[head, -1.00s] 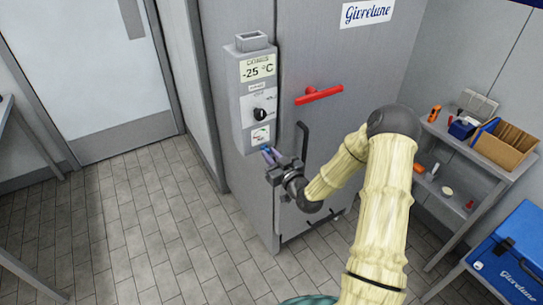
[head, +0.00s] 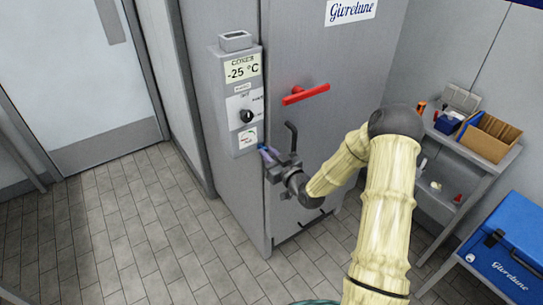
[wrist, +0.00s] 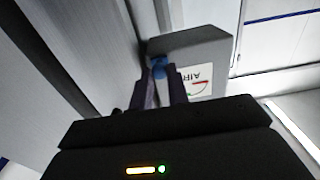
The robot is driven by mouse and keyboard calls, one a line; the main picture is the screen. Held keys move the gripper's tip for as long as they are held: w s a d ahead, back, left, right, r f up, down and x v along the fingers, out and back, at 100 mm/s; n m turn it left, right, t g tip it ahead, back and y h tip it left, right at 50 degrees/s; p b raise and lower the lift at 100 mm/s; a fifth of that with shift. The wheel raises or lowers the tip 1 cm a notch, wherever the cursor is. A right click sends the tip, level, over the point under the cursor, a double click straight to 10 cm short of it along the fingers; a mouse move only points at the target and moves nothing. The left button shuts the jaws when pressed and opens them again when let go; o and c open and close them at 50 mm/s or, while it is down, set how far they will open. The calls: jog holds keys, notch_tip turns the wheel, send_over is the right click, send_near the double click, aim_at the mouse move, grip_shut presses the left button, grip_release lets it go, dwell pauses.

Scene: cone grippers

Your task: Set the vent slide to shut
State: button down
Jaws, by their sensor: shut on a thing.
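The vent slide shows as a small blue knob (wrist: 159,69) between my fingertips in the wrist view, under the grey control box beside its AIR label (wrist: 197,80). In the head view, my gripper (head: 266,152) is at the lower right corner of the control box (head: 236,103), with a bit of blue at its tips. The gripper is shut on the blue knob. The fingers hide part of the knob and its track. The label (head: 247,138) is too small to read in the head view.
The box bears a -25 °C display (head: 242,69) and a black dial (head: 246,116). Shelves (head: 475,150) stand at right. The floor at left is clear.

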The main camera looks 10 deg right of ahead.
jog(key=shift+w+d, duration=0.1)
jog(key=shift+d, duration=0.15)
jog(key=c, duration=1.4)
grip_release()
jog(key=shift+o, duration=0.2)
jog(key=v, duration=1.7)
jog(key=shift+s, duration=0.25)
